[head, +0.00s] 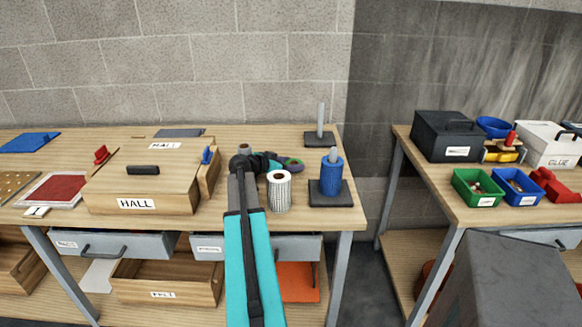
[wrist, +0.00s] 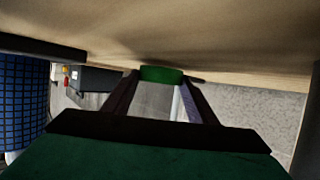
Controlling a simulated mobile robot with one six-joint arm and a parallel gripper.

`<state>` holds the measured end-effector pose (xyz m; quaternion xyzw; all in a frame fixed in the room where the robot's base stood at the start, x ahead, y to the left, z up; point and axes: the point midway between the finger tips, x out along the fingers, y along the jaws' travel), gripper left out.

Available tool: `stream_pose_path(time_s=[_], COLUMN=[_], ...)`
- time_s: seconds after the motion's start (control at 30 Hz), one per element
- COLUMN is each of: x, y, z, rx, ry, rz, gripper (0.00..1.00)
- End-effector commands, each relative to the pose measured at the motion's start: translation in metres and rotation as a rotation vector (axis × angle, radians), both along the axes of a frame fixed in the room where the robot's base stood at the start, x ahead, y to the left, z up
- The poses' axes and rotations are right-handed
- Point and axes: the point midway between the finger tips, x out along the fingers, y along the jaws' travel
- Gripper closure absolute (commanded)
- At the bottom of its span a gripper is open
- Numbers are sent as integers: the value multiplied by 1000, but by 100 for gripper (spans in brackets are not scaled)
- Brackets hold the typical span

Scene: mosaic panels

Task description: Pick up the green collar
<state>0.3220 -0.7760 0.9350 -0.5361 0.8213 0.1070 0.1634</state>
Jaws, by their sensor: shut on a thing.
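The green collar (head: 296,162) is at the tip of my gripper, over the right part of the left table. In the wrist view the green collar (wrist: 161,74) sits between the two fingertips. My gripper (head: 287,162) is shut on it, and the fingers also show in the wrist view (wrist: 162,80). The collar is partly hidden by the fingers. Whether it touches the table is hard to tell.
A blue gridded cylinder (head: 332,178) stands on a post with a dark base, right of my gripper. A white gridded cylinder (head: 279,192) stands in front. An empty post (head: 321,118) is behind. A wooden HALL box (head: 140,185) stands left.

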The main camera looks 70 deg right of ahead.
Motion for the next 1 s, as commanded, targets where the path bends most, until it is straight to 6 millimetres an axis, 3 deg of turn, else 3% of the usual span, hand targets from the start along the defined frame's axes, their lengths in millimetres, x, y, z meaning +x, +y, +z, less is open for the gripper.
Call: stream_pose_path(time_s=[0.7,1.0], x=[1,1], y=[0,0], z=[80,92], rx=[-2,-1], ry=[-2,0], rz=[1,0], gripper=[70,70])
